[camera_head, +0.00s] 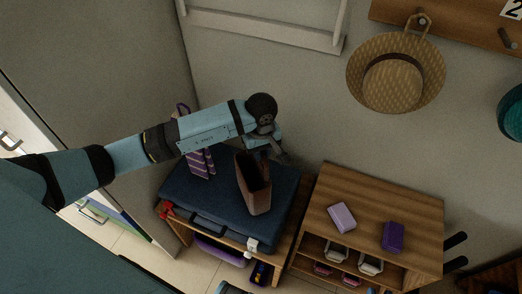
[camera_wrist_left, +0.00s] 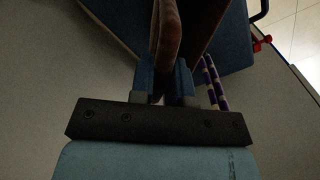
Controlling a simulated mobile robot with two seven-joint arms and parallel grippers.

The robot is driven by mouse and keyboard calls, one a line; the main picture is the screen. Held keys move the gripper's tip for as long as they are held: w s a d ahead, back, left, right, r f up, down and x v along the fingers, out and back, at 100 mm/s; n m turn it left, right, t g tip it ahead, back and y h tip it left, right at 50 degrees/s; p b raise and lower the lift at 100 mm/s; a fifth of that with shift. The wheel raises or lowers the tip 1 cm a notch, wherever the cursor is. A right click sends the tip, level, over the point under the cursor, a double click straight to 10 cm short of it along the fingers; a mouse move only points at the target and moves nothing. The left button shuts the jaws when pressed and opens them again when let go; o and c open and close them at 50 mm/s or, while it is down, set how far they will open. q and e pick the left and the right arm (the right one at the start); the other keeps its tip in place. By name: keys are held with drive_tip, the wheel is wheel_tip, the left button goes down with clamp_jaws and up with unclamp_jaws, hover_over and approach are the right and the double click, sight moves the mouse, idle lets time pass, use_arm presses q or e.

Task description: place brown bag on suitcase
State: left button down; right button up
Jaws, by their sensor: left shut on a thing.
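The brown bag (camera_head: 254,187) is upright, slightly tilted, at the suitcase's right half in the head view. The dark blue suitcase (camera_head: 215,210) lies flat on a low wooden shelf unit. My left gripper (camera_head: 276,155) is at the bag's far upper edge, shut on it. In the left wrist view the gripper (camera_wrist_left: 165,85) has its fingers on either side of the bag's brown edge (camera_wrist_left: 166,35), with the blue suitcase (camera_wrist_left: 232,45) beyond. I cannot tell whether the bag's bottom touches the suitcase. My right gripper is not in view.
A purple striped bag (camera_head: 200,164) stands on the suitcase's left, partly hidden by my left arm. Right of it is a wooden shelf unit (camera_head: 382,200) with a lilac box (camera_head: 342,217) and a purple box (camera_head: 392,236). A straw hat (camera_head: 394,82) hangs on the wall.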

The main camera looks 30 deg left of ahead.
use_arm(q)
drive_tip(key=shift+f, duration=0.1)
drive_tip(key=c, duration=1.1)
unclamp_jaws()
